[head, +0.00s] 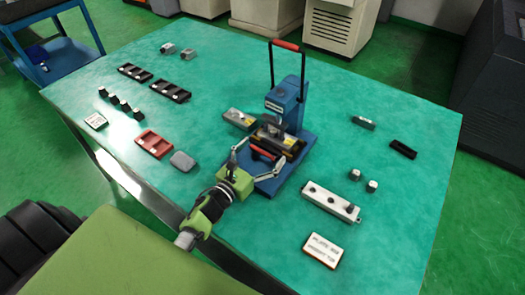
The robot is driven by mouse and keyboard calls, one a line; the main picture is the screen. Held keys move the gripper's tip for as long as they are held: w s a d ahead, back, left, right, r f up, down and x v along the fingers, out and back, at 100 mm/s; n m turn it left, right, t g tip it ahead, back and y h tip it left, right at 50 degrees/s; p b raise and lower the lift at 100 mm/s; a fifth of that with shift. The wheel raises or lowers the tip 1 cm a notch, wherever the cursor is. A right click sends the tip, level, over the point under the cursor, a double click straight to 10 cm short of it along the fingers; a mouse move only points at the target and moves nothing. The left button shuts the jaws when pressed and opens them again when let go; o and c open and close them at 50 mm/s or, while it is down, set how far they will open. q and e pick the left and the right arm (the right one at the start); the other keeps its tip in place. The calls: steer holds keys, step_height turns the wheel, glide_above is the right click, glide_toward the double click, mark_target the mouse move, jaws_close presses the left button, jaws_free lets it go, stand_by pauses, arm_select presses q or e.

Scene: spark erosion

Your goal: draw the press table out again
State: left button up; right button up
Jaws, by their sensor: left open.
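A blue press (287,100) stands on the green table, with a red-gripped lever (286,45) raised above it. Its press table (276,137) lies under the press head, with a dark block on it and a red handle (263,153) at its front. My left gripper (258,159) is at the front of the press, its fingers spread on either side of the red handle. It is open. I cannot tell whether the fingers touch the handle. My right gripper is not in view.
A grey block (240,118) lies left of the press. A white bar with black knobs (330,201) and a label plate (323,250) lie right. Red (154,143) and black trays lie left.

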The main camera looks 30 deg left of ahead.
arm_select(q)
steer(key=c, duration=1.6)
steer(key=shift+s+f, duration=0.1)
steer(key=shift+s, duration=0.35)
steer(key=s, duration=0.3)
steer(key=s+a+b, duration=0.1)
steer(key=s, duration=0.6)
steer(key=shift+a+b, duration=0.25)
steer(key=shift+b, duration=0.1)
steer(key=o, duration=1.6)
